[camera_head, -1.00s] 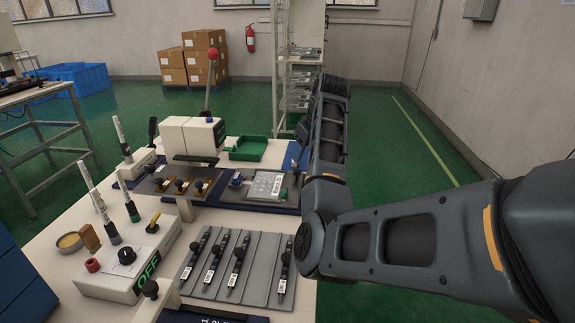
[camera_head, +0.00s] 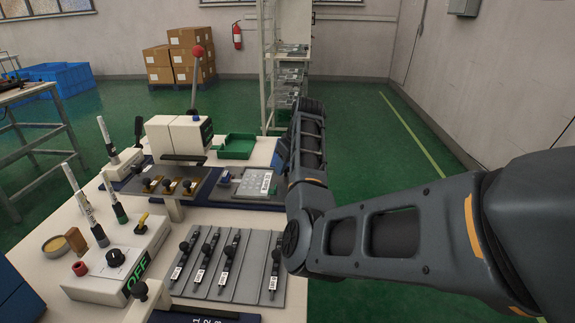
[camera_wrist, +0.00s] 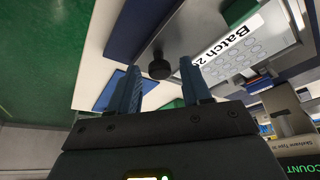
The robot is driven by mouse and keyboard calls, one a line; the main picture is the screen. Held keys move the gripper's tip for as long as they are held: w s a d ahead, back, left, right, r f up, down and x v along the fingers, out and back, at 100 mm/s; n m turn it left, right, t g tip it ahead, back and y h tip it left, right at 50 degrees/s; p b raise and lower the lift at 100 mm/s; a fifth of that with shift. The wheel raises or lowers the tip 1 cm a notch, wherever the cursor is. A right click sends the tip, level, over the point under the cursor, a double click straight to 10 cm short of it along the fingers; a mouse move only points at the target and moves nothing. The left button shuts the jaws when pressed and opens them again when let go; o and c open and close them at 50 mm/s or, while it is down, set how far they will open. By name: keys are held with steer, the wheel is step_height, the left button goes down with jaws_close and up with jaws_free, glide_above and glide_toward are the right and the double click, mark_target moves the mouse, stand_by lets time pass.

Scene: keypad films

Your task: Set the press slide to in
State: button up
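The press (camera_head: 178,134) is a white block with a red-balled lever on the bench. In front of it, a grey plate (camera_head: 240,197) carries a pale keypad film (camera_head: 255,181); it seems to be the press slide. The wrist view shows the film with a "Batch 2" label (camera_wrist: 228,48) and a black round knob (camera_wrist: 160,68) on a grey plate edge. My gripper (camera_wrist: 159,74) has two blue fingers spread apart with nothing held. The knob appears between the fingertips in the picture; I cannot tell its distance. In the head view my arm mostly hides the gripper.
A green tray (camera_head: 237,146) stands right of the press. A bracket with brass-based knobs (camera_head: 172,184) is left of the plate. A grey rack with several black slides (camera_head: 230,265) and an "OFF" box (camera_head: 117,265) are nearer. The floor right of the bench is clear.

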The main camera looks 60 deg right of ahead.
jaws_close()
stand_by(0.4)
steer(key=w+a, duration=0.1)
steer(key=w, duration=0.1)
steer(key=w+a, duration=0.1)
steer(key=w, duration=0.1)
steer(key=w+a, duration=0.1)
steer(key=w, duration=0.2)
steer(key=shift+r, duration=0.1)
steer(key=shift+o, duration=0.6)
jaws_free()
steer(key=shift+w, duration=0.1)
steer(key=v, duration=0.7)
steer(key=shift+s+r, duration=0.2)
steer(key=shift+r, duration=0.1)
